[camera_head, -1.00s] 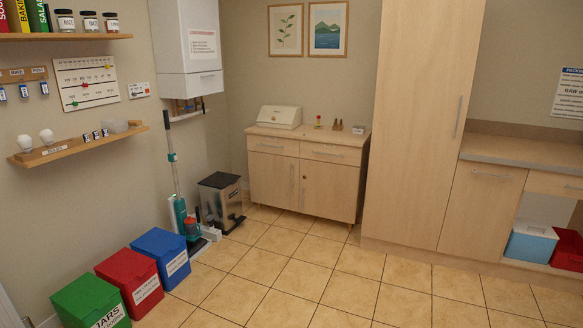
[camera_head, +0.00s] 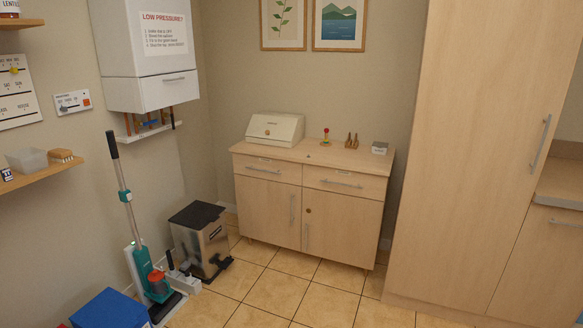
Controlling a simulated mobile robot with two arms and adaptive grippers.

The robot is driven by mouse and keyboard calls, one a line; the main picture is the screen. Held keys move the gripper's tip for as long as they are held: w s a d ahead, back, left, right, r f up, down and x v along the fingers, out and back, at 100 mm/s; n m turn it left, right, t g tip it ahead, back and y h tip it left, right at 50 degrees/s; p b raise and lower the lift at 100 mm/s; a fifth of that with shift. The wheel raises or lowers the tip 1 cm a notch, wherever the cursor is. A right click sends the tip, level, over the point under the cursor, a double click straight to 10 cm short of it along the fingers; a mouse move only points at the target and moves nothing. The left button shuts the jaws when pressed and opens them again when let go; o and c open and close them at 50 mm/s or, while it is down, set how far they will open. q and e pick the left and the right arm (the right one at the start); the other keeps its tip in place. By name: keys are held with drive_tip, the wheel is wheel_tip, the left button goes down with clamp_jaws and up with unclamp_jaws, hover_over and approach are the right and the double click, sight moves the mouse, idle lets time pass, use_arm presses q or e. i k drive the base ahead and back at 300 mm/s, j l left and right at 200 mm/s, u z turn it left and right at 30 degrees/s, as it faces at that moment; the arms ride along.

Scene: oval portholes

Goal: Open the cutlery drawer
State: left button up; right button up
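A light wood sideboard (camera_head: 309,258) stands against the far wall in the head view. It has two shut drawers side by side, the left drawer (camera_head: 266,166) and the right drawer (camera_head: 344,183), each with a bar handle. Two shut doors are below them. Neither of my grippers is in view.
A cream bread box (camera_head: 275,129) and small items stand on the sideboard. To its left are a pedal bin (camera_head: 202,241) and an upright vacuum cleaner (camera_head: 150,277). A tall cupboard (camera_head: 456,160) stands at right. Tiled floor (camera_head: 262,288) before the sideboard is clear.

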sight(359, 184)
drive_tip(key=i, duration=1.2)
drive_tip(key=i+j+z, duration=0.15)
drive_tip(key=i, duration=1.05)
